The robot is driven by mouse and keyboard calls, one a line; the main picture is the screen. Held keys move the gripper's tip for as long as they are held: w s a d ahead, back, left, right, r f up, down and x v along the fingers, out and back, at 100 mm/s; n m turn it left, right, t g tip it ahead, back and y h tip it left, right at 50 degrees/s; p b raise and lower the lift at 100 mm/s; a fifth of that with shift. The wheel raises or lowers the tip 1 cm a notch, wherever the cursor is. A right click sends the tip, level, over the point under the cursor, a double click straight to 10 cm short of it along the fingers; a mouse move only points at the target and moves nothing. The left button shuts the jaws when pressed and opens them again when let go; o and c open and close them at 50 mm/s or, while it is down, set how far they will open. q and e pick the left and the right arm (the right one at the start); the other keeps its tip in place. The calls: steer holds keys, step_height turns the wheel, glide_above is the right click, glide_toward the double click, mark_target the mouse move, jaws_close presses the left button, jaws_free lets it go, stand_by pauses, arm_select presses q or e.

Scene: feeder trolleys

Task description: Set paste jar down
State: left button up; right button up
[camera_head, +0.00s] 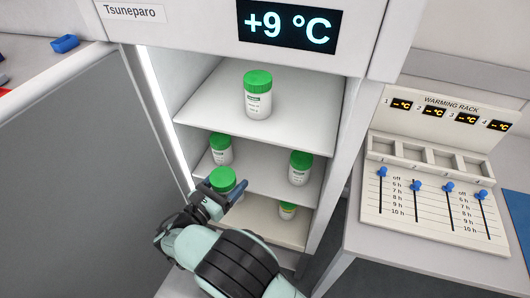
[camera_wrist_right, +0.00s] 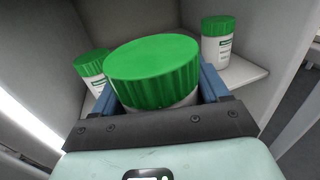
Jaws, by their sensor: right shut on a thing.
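A paste jar with a green lid (camera_head: 223,178) is between the fingers of my right gripper (camera_head: 222,190), at the front of the open cabinet near the middle shelf. In the right wrist view the held jar (camera_wrist_right: 153,68) stands large and roughly upright between the blue fingers (camera_wrist_right: 160,95), which are shut on it. I cannot tell whether its base touches a shelf. My left gripper is not in view.
The display reads +9 °C (camera_head: 288,25). A warming rack (camera_head: 432,165) with empty slots stands right.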

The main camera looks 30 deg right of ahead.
steer(key=b+x, duration=0.1)
steer(key=x, duration=0.4)
steer(key=f+b+x, duration=0.1)
steer(key=x, duration=0.4)
steer(key=b+x, duration=0.1)
steer(key=x, duration=0.4)
steer(key=shift+d+f, duration=0.35)
steer(key=shift+f, duration=0.05)
steer(key=shift+f+b, duration=0.65)
steer(key=shift+f, duration=0.2)
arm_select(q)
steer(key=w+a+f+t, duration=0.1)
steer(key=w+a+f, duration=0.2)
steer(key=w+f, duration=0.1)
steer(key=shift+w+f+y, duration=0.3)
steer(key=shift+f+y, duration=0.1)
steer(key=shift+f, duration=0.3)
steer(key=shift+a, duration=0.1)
